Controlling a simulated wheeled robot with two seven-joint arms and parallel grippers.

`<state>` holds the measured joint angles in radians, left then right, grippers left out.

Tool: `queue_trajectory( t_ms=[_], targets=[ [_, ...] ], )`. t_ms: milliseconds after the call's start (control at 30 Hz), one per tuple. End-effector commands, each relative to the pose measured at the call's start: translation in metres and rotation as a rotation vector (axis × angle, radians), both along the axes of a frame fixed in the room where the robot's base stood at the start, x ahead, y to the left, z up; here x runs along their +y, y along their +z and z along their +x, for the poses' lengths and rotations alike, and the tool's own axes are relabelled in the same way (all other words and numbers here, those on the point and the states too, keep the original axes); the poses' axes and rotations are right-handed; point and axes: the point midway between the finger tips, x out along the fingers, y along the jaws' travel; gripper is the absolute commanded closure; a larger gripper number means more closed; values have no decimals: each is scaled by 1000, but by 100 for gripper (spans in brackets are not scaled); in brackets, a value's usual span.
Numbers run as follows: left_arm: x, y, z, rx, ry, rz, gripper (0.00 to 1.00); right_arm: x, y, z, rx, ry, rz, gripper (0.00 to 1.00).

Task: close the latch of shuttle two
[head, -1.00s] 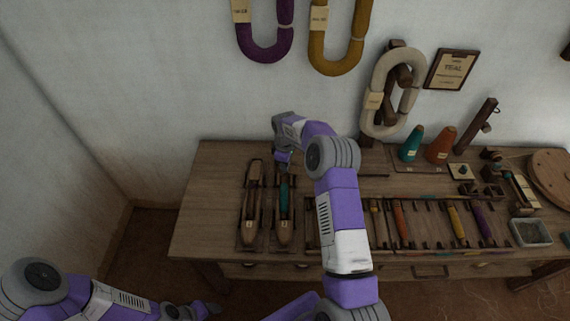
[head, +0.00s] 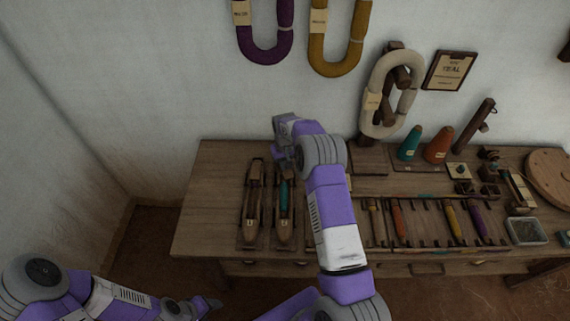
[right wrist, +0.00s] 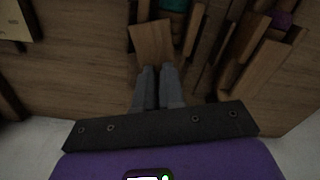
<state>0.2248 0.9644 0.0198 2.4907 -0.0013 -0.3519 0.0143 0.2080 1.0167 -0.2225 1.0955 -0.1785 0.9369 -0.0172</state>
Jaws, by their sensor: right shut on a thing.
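Shuttle two (head: 284,228) is a long wooden shuttle with a teal bobbin (head: 284,193), lying on the left part of the bench. My right gripper (right wrist: 158,88) is over its far end. Its fingers are close together at a light wooden piece (right wrist: 152,42), which looks like the latch, with the teal bobbin just beyond it. The wrist hides that end in the head view, so the latch's exact angle cannot be told. Shuttle one (head: 251,222) lies parallel on its left. My left gripper (head: 205,306) is low at the bottom left, away from the bench; its fingers are unclear.
A rack with several coloured bobbins (head: 398,222) lies right of the shuttles. Cones (head: 409,144) and a post stand at the back right. Yarn hanks (head: 337,67) hang on the wall. The bench (head: 213,180) is bare at its left end.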

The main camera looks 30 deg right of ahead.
Motion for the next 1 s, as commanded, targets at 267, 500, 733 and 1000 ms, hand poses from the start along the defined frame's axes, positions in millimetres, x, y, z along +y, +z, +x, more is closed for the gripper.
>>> queue_trajectory(
  t_ms=[267, 500, 733, 1000],
  targets=[
    [0, 3, 0, 0, 0, 0, 41, 0, 0, 0, -1, -203, 0, 100],
    [0, 4, 0, 0, 0, 0, 41, 0, 0, 0, 0, -307, 1, 100],
    [0, 4, 0, 0, 0, 0, 41, 0, 0, 0, 0, -348, 0, 100],
    [0, 4, 0, 0, 0, 0, 41, 0, 0, 0, 0, -353, 0, 100]
  ],
)
